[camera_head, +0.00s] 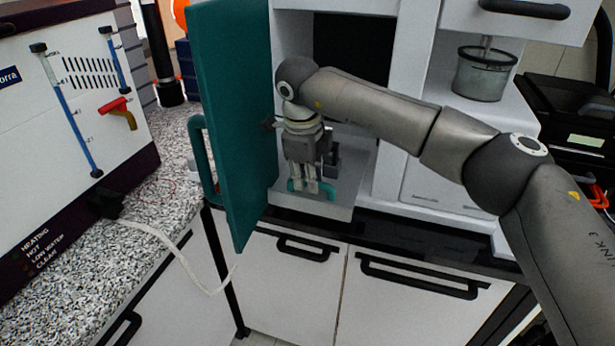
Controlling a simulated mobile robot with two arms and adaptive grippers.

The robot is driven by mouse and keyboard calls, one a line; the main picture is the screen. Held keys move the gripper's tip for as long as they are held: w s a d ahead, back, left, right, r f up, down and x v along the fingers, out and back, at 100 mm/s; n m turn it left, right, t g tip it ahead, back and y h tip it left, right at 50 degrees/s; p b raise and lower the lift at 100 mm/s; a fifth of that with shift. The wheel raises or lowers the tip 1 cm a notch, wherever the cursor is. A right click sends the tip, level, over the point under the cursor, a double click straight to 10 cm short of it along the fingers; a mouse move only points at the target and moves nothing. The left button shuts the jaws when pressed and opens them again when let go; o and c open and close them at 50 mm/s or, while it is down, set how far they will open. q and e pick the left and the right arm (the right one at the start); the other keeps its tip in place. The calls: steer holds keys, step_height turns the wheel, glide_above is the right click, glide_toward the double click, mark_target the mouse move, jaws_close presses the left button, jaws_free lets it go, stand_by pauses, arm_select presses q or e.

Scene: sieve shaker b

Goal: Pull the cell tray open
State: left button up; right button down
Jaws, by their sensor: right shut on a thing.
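The cell tray (352,185) is a flat light-grey tray at the bottom of the white machine's opening, with a small teal handle (328,191) at its front. My right gripper (312,188) points down with its fingers shut on that handle. The gripper and wrist hide most of the handle and part of the tray. A dark grey block stands on the tray just behind the gripper. How far the tray sticks out is hard to tell. My left gripper is not in view.
A teal door (238,120) with a teal bar handle stands swung open left of the tray, close to my right wrist. A grey cup (484,75) sits in a bay at the right. A speckled counter (160,195) with a boxy instrument (70,110) is at the left.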

steer(key=shift+w+d, duration=0.1)
steer(key=shift+w, duration=0.25)
steer(key=c, duration=1.4)
jaws_free()
steer(key=shift+s+a+r, duration=0.15)
steer(key=shift+s+r, duration=0.25)
steer(key=shift+r, duration=1.55)
steer(key=shift+s+a+r, duration=0.1)
steer(key=shift+s+r, duration=0.3)
steer(key=shift+r, duration=1.6)
steer(key=shift+s+a+r, duration=0.15)
steer(key=shift+s+r, duration=0.25)
steer(key=shift+r, duration=1.55)
